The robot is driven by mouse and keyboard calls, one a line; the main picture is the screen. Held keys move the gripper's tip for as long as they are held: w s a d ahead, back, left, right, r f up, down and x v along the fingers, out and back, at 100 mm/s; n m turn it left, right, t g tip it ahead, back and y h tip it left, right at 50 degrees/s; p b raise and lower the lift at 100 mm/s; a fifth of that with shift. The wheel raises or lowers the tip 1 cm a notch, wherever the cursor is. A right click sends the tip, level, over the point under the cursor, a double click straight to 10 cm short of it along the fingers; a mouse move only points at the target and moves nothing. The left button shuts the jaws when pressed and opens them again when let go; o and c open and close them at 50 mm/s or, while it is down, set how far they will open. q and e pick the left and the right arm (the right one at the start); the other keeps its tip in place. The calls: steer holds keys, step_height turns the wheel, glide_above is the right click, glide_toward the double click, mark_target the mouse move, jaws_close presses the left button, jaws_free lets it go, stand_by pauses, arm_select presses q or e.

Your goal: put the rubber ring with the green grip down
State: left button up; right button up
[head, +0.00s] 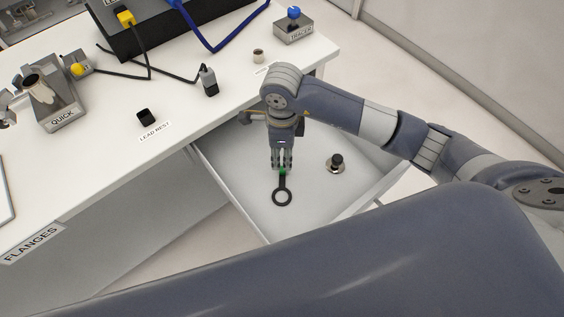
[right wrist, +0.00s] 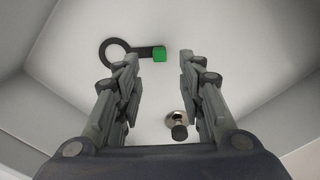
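The rubber ring (head: 282,198), a black loop on a short flat stem with a green grip (head: 283,172), lies in the open drawer (head: 250,209). In the right wrist view the ring (right wrist: 115,52) is left of the fingertips, and its green grip (right wrist: 159,54) is between and just beyond them. My right gripper (head: 282,166) points down into the drawer above the grip. In the right wrist view its fingers (right wrist: 160,62) are apart, with a gap on both sides of the grip. I do not make out my left gripper.
A small metal fitting with a black knob (head: 336,163) stands in the drawer, right of the ring; it shows in the right wrist view (right wrist: 178,128). The tabletop (head: 105,175) holds a "QUICK" stand (head: 55,103), a black block (head: 145,118) by "LEAD REST" and a "TRACER" block (head: 294,27).

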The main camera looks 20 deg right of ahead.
steer(key=shift+r, duration=2.3)
